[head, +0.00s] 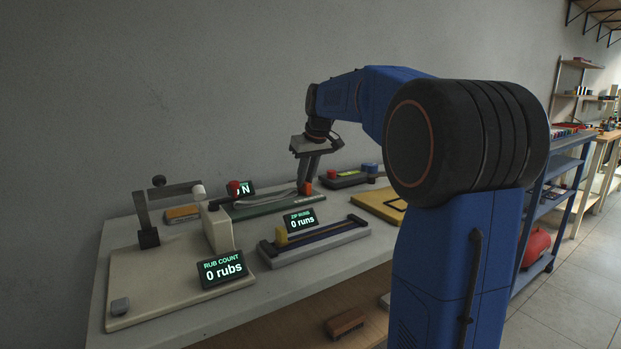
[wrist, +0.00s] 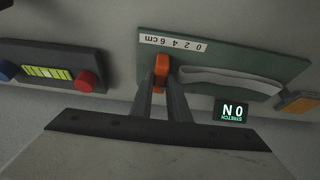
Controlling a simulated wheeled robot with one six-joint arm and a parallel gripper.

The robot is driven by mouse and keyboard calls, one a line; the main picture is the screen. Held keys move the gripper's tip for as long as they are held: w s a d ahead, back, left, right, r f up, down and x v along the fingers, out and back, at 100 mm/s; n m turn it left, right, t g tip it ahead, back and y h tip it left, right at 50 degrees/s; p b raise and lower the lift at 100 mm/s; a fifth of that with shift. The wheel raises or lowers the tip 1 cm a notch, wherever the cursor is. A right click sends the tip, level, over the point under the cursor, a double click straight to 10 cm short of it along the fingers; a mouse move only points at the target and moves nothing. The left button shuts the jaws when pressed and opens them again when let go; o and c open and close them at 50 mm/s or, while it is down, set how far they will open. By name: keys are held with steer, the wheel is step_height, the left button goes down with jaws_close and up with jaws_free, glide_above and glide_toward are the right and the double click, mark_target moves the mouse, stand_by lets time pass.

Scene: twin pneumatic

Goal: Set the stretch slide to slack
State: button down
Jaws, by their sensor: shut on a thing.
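The stretch board is a green plate (wrist: 230,62) with a printed scale (wrist: 172,42) reading 0 2 4 6 cm. A pale band (wrist: 225,80) runs from the slide along the board and looks bowed. My gripper (wrist: 161,88) is shut on the orange slide. The stretch display (wrist: 232,111) reads 0 N, upside down in the wrist view. In the head view my gripper (head: 306,187) reaches down to the near-right end of the green board (head: 265,208); its fingers largely hide the slide.
A dark device with red and blue knobs (head: 345,180) stands right of the board. A zip rail (head: 320,243) lies in front, its display (head: 302,220) reading 0 runs. A rub rig (head: 150,270) stands left, its display (head: 222,270) reading 0 rubs. The wall is close behind.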

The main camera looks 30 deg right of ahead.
steer(key=c, duration=1.7)
jaws_free()
